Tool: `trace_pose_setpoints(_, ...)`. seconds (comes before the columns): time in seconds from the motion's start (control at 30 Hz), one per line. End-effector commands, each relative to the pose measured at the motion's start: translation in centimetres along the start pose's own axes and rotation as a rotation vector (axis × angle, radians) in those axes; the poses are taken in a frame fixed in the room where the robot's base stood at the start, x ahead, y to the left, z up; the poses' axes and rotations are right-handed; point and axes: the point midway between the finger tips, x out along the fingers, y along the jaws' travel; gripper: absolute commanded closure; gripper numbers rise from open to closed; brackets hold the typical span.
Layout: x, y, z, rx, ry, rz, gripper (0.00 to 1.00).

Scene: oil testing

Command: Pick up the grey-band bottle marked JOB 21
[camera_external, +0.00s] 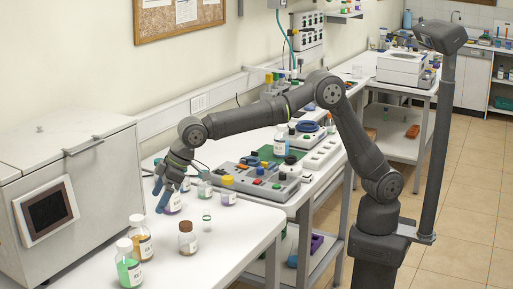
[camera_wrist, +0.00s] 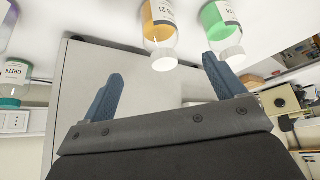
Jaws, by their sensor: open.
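In the wrist view, a bottle of amber liquid (camera_wrist: 158,22) with a white cap has a label whose end reads like "21". In the external view, what looks like the same amber bottle (camera_external: 140,240) stands upright near the table's left edge, beside the grey-white cabinet. My gripper (camera_external: 160,195) is open above the table, beyond the amber bottle, near a purple-liquid bottle (camera_external: 174,204). In the wrist view, my blue fingers (camera_wrist: 162,76) are apart with nothing held between them; the amber bottle's cap appears beyond and between their tips.
A green-liquid bottle (camera_external: 129,264) with a white cap stands close to the amber one. A brown-capped bottle (camera_external: 187,239), a small clear vial (camera_external: 207,222) and a yellow-capped bottle (camera_external: 228,191) stand to the right. The cabinet (camera_external: 95,195) borders the left side. The near right tabletop is clear.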

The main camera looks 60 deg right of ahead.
Motion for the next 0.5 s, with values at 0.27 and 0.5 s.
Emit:
trace_pose_setpoints(0.27, 5.8, 0.1, 0.0, -0.001, -0.003, 0.001, 0.12)
trace_pose_setpoints(0.5, 7.5, 0.1, -0.1, -0.001, 0.000, 0.001, 0.12)
